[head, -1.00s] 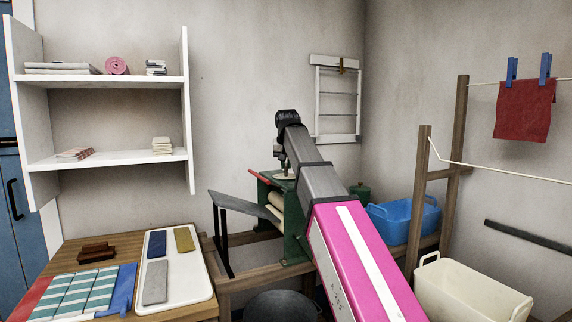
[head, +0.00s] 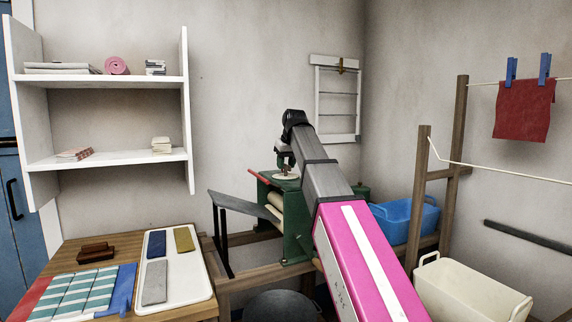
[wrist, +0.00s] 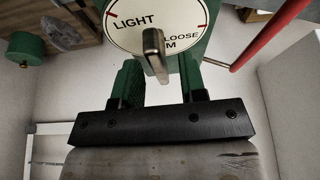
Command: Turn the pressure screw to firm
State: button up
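The pressure screw's metal bar handle (wrist: 154,50) stands up from a round white dial (wrist: 130,22) in the wrist view. The dial reads LIGHT on the left and LOOSE on the right; a word ending in M is partly hidden by the handle. My gripper (wrist: 159,72) has its two fingers apart, one on each side of the handle's lower end, with gaps on both sides. In the head view the dial (head: 286,176) sits on top of the green wringer (head: 296,225), with my gripper (head: 285,160) above it; its fingers are too small to judge there.
A red bar (wrist: 262,40) slants past the dial's right side. A sloping grey board (head: 240,205) juts left from the wringer. A blue tub (head: 405,218) stands behind my arm, and a cream tub (head: 470,295) and wooden rack (head: 418,200) stand at right.

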jog(key=v, duration=1)
jog(key=shift+r, duration=0.4)
jog(key=shift+s+d, duration=0.1)
jog(key=shift+s, duration=0.05)
